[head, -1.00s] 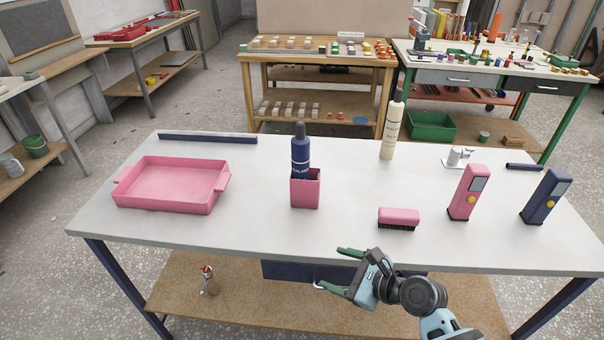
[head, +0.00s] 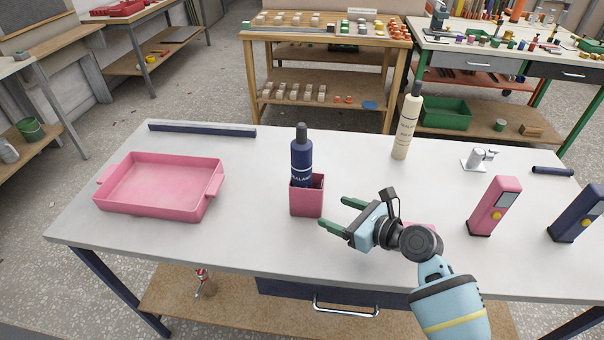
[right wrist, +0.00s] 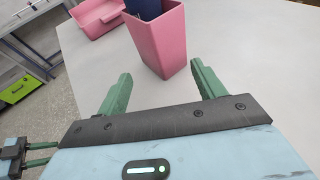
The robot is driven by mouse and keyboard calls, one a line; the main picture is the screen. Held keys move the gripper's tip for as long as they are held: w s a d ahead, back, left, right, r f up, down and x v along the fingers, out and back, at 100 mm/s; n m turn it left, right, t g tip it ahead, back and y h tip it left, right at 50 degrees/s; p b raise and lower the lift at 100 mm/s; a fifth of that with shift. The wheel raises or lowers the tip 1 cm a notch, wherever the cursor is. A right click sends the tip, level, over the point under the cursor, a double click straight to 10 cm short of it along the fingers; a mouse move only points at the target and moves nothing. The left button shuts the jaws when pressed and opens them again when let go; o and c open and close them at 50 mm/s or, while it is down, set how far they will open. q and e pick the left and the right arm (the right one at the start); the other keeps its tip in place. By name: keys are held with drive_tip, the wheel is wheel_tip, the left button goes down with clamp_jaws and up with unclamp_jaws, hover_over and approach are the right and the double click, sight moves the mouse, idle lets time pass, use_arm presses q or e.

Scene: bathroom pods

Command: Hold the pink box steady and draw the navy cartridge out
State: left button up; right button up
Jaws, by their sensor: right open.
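The pink box (head: 307,203) is a small open-topped square cup standing upright on the white table (head: 240,243). The navy cartridge (head: 301,160), a bottle shape with a dark cap and a white label, stands upright in it, its lower end hidden. My right gripper (head: 335,212) is open and empty just right of the box, its fingers pointing towards it. In the right wrist view the pink box (right wrist: 163,45) stands just beyond and between the two green fingers (right wrist: 160,82), apart from them.
A pink tray (head: 160,187) lies at the left and a navy bar (head: 202,130) behind it. A cream bottle (head: 407,125) stands behind to the right. A pink handheld device (head: 494,207) and a navy one (head: 579,213) stand further right. My right gripper partly hides a pink brush (head: 424,226).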

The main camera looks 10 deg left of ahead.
sight(317, 205)
drive_tip(key=b+x, duration=0.1)
drive_tip(key=x, duration=0.1)
drive_tip(key=f+b+x, duration=0.1)
drive_tip(key=x, duration=0.2)
drive_tip(key=shift+b, duration=0.35)
drive_tip(key=shift+w+a, duration=0.6)
drive_tip(key=shift+a, duration=0.25)
use_arm(q)
drive_tip(key=shift+g, duration=0.4)
drive_tip(key=shift+s+d+f, duration=0.1)
drive_tip(key=shift+s+f, duration=0.3)
drive_tip(key=shift+f, duration=0.25)
drive_tip(key=shift+s+a+f, duration=0.1)
drive_tip(key=shift+s+f, duration=0.25)
drive_tip(key=shift+f, duration=0.35)
drive_tip(key=shift+s+d+f, duration=0.1)
drive_tip(key=shift+s+f, duration=0.3)
drive_tip(key=shift+f, duration=0.25)
use_arm(e)
drive_tip(key=shift+x, duration=1.1)
drive_tip(key=shift+c, duration=0.4)
clamp_jaws()
use_arm(q)
drive_tip(key=shift+s+f, duration=0.1)
use_arm(e)
drive_tip(key=shift+o, duration=0.8)
unclamp_jaws()
